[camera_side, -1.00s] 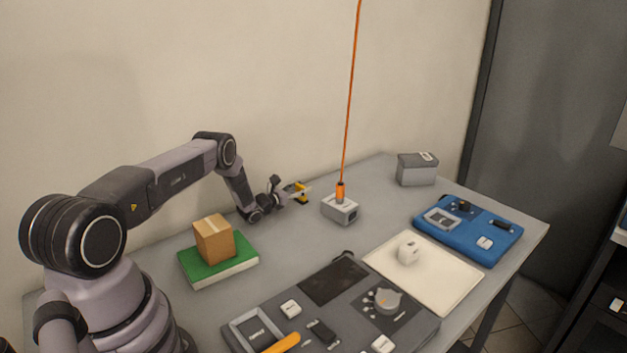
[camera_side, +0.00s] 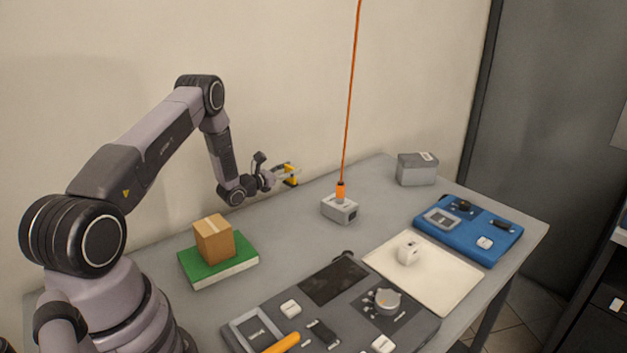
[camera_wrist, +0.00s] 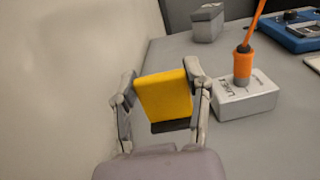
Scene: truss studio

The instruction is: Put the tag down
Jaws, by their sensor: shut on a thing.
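The tag is a yellow block with a dark lower edge (camera_wrist: 164,96), held between the two fingers of my gripper (camera_wrist: 162,100) in the wrist view. In the side view the yellow tag (camera_side: 290,169) shows at the tip of my gripper (camera_side: 287,174), near the wall at the back of the table. My gripper is shut on the tag and appears to hold it above the grey table (camera_side: 290,235). The tag's underside is hidden.
A grey box with an orange plug and cord (camera_side: 340,206) stands to the right of my gripper. A cardboard box (camera_side: 214,240) sits on a green pad (camera_side: 193,272). A grey box (camera_side: 417,170), blue panel (camera_side: 483,250), cream board (camera_side: 440,288) and dark panel (camera_side: 340,280) lie further right and forward.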

